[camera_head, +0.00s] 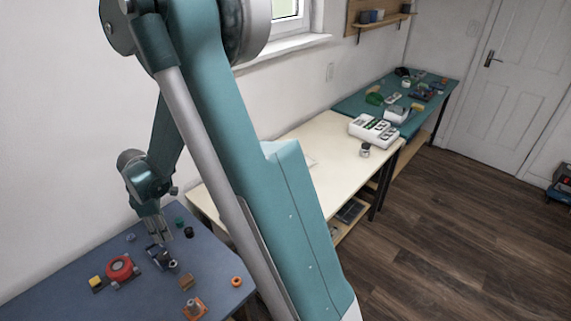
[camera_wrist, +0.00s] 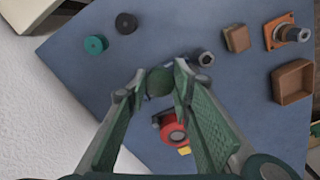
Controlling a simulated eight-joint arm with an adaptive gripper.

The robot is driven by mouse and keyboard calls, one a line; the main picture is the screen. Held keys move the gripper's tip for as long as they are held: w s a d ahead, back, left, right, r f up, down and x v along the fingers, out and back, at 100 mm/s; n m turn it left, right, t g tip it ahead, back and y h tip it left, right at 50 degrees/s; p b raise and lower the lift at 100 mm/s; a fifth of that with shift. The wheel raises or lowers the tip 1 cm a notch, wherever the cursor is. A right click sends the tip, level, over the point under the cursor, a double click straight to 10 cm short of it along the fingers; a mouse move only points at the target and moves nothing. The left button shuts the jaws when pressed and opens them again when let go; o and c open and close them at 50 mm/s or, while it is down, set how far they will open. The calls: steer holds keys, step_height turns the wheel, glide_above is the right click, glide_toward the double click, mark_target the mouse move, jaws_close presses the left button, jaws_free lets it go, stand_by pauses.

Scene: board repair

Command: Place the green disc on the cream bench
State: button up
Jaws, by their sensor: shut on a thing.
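The green disc (camera_wrist: 159,82) is between my fingertips (camera_wrist: 160,80) in the wrist view, dark green and round, with a finger on each side. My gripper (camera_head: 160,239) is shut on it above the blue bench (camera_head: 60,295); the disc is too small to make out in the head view. The cream bench (camera_head: 335,150) stands right of and behind the blue bench, partly hidden by my arm. Its corner seems to show at the top left of the wrist view (camera_wrist: 30,14).
A teal knob (camera_wrist: 95,44) and a black knob (camera_wrist: 126,23) lie on the blue bench. A red round part (camera_head: 120,268), a brown block (camera_head: 187,282) and an orange part (camera_head: 195,308) are there too. A white device (camera_head: 374,130) stands at the cream bench's far end.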

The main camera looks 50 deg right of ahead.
steer(key=d+m, duration=0.8)
steer(key=d, duration=2.3)
steer(key=s+d+m, duration=0.2)
steer(key=s+d, duration=0.2)
steer(key=d, duration=0.5)
steer(key=s+d+m, duration=0.2)
steer(key=s+d, duration=0.2)
steer(key=d, duration=0.6)
steer(key=s+d+m, duration=0.3)
steer(key=s+d, duration=0.2)
steer(key=d, duration=0.5)
steer(key=shift+d, duration=0.1)
steer(key=shift+f+b, duration=0.4)
steer(key=shift+f, duration=2.65)
steer(key=shift+f, duration=0.1)
steer(key=shift+f+b, duration=0.35)
steer(key=shift+f, duration=1.4)
steer(key=shift+f, duration=0.15)
